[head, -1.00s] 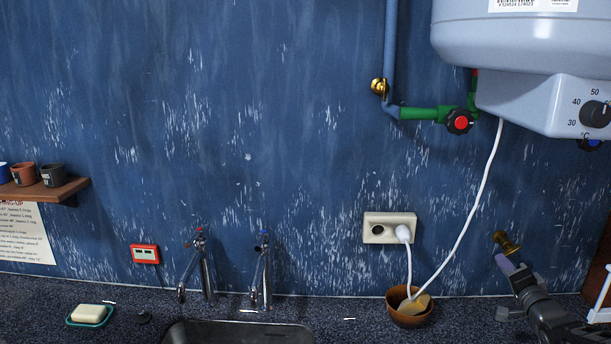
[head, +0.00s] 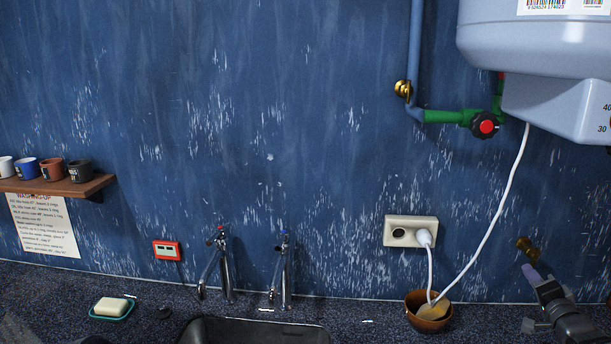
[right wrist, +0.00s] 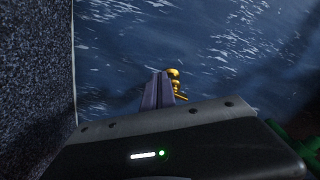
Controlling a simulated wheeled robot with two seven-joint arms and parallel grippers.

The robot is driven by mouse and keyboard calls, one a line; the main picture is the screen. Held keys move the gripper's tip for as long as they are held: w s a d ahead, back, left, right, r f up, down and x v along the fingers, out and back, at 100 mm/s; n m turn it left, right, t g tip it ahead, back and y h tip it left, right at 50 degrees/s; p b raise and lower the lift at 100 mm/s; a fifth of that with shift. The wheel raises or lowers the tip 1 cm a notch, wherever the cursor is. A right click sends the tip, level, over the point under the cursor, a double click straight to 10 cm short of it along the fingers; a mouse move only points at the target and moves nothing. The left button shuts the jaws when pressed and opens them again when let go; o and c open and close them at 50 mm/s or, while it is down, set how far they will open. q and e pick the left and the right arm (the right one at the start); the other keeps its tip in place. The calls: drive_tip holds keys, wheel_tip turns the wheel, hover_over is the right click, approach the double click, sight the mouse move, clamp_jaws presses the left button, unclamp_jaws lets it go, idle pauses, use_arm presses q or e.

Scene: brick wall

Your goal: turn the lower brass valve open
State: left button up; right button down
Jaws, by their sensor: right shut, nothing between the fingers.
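The lower brass valve (head: 526,245) sticks out from the blue wall at the right of the head view, above the counter. My right gripper (head: 530,272) is just below it, fingers pointing up towards it, shut and empty. In the right wrist view the closed fingers (right wrist: 157,90) stand beside the brass valve (right wrist: 175,75), which is partly hidden behind them. I cannot tell whether they touch it. Another brass valve (head: 402,89) sits higher, on the blue pipe. My left gripper is not in view.
A white double socket (head: 411,231) with a plugged white cable is left of the lower valve. A brown bowl (head: 428,318) stands on the counter below. A green pipe with a red-centred black knob (head: 485,125) and a white boiler (head: 530,45) are above. Taps and a sink (head: 255,332) are further left.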

drive_tip(key=shift+a+f, duration=0.2)
drive_tip(key=shift+f, duration=0.15)
drive_tip(key=shift+s+a, duration=0.2)
drive_tip(key=shift+s, duration=1.3)
drive_tip(key=shift+s+a, duration=0.15)
drive_tip(key=shift+s, duration=1.3)
drive_tip(key=shift+r, duration=0.1)
drive_tip(key=shift+s+a+r, duration=0.25)
drive_tip(key=shift+a+r, duration=0.1)
drive_tip(key=shift+r, duration=0.1)
drive_tip(key=shift+s+a+r, duration=0.2)
drive_tip(key=shift+a+r, duration=0.1)
drive_tip(key=shift+r, duration=0.15)
